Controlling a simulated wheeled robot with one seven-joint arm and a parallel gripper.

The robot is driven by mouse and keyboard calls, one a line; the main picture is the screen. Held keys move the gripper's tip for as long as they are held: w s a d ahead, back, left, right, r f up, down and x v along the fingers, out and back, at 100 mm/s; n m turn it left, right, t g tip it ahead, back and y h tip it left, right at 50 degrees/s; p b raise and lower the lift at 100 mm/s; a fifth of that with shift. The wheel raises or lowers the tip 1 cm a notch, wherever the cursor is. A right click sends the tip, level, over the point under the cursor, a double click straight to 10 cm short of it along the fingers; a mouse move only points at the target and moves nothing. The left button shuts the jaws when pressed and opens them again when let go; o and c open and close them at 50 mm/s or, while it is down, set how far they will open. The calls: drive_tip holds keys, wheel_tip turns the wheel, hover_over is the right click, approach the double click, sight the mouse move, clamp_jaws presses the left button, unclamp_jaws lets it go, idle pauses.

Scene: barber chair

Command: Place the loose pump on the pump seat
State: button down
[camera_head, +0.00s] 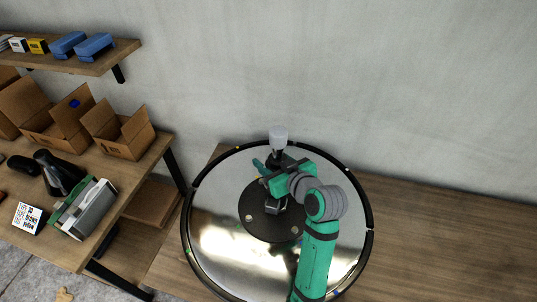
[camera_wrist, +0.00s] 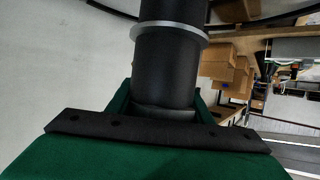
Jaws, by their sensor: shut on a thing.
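The loose pump (camera_head: 278,138) is upright, with a pale grey top and a dark body below. In the wrist view it is a black cylinder (camera_wrist: 166,70) with a light grey ring, rising between the fingers. My gripper (camera_head: 279,170) is shut on its lower body. It is over the middle of a round chair base (camera_head: 210,240). Below is a black round plate (camera_head: 255,222) with bright bolts; a small grey block (camera_head: 271,205) near its centre may be the pump seat. My arm hides the plate's right side, and the pump's bottom end is hidden.
The shiny base has a dark rim and lies on a wooden surface (camera_head: 440,225). A workbench at left holds cardboard boxes (camera_head: 122,132), a black bottle-like item (camera_head: 58,175) and a grey-green device (camera_head: 85,208). A wall shelf (camera_head: 85,60) is above. The wood at right is clear.

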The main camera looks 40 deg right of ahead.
drive_tip(key=shift+s+d+r, duration=0.1)
drive_tip(key=shift+d+r, duration=0.15)
drive_tip(key=c, duration=0.9)
unclamp_jaws()
drive_tip(key=shift+f, duration=0.3)
drive_tip(key=shift+s, duration=0.1)
drive_tip(key=v, duration=1.2)
drive_tip(key=shift+a, duration=0.15)
